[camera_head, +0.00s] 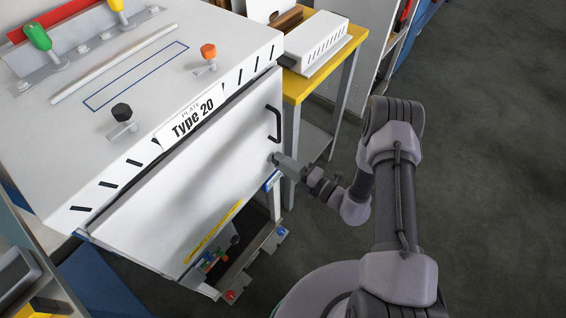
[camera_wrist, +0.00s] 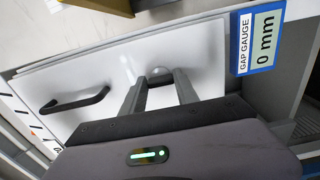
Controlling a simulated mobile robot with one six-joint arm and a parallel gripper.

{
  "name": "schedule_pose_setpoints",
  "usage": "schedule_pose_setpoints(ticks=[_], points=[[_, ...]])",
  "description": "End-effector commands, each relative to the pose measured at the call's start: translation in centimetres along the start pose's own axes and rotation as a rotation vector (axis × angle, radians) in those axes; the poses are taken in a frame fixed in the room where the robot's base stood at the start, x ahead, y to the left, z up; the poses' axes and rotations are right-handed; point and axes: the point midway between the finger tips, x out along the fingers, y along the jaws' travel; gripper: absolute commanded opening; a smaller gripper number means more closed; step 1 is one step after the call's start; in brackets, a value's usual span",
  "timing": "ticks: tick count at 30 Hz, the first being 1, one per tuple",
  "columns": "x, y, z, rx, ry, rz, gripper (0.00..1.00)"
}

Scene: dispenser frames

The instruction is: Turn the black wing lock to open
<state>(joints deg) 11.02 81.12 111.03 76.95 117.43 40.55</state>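The white front panel (camera_head: 215,165) of the dispenser frame is closed up under the "Type 20" label. My gripper (camera_head: 279,159) is at the panel's right edge, just below the black bar handle (camera_head: 273,124). The handle (camera_wrist: 75,103) is to the left.
A gap gauge sign (camera_wrist: 262,40) reading 0 mm is beside the panel. A black knob (camera_head: 121,111) and an orange knob (camera_head: 208,50) stand on the top. A yellow table (camera_head: 300,85) with a white box (camera_head: 318,42) is behind. The floor at right is clear.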

Motion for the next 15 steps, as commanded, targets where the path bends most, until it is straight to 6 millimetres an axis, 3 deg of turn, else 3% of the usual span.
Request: schedule_pose_setpoints(ticks=[1,3,15], points=[[-0.01,-0.02,-0.04,0.001,0.001,0.000,0.44],[-0.01,-0.02,-0.04,0.001,0.001,0.000,0.58],[-0.01,0.00,0.00,0.000,0.000,0.000,0.58]])
